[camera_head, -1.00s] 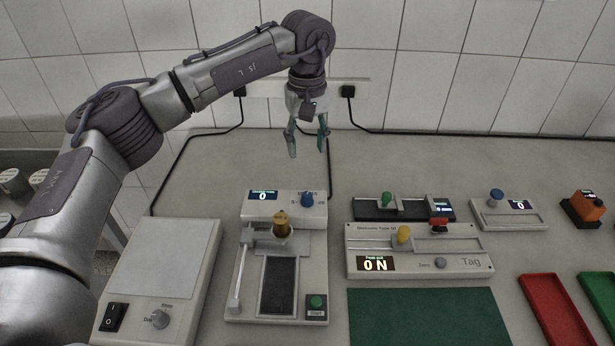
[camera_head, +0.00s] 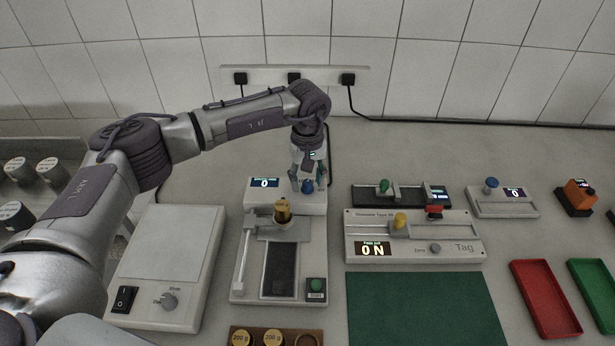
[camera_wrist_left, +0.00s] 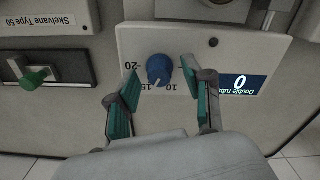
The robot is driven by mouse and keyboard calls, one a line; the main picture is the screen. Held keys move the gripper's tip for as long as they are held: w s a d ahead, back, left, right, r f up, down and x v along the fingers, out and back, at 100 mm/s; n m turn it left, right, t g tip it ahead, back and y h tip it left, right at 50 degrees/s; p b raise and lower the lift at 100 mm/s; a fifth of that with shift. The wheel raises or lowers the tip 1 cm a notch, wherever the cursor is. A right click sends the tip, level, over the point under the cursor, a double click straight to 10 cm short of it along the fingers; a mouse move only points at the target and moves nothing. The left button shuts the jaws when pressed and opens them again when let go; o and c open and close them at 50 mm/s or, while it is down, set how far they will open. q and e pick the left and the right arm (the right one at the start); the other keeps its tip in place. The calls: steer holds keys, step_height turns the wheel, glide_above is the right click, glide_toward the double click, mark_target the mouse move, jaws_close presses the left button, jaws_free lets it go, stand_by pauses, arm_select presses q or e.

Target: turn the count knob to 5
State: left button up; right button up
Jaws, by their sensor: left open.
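The count knob (camera_wrist_left: 159,69) is a blue knob on the white rear panel of the rub tester (camera_head: 283,196), with printed numbers such as 10, 15 and 20 around it. The knob also shows in the head view (camera_head: 308,186), just below my left gripper (camera_head: 307,182). In the left wrist view, the gripper's green-padded fingers (camera_wrist_left: 163,98) are open, one to each side of and short of the knob; I see no contact. The display (camera_wrist_left: 240,84) beside the knob reads 0. My right gripper is not in view.
A brass weight (camera_head: 283,211) stands on the tester's carriage, with a green start button (camera_head: 316,285) at its front right. A white box with a switch (camera_head: 124,299) is at left.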

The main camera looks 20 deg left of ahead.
arm_select(q)
steer(key=shift+c, duration=0.7)
jaws_close()
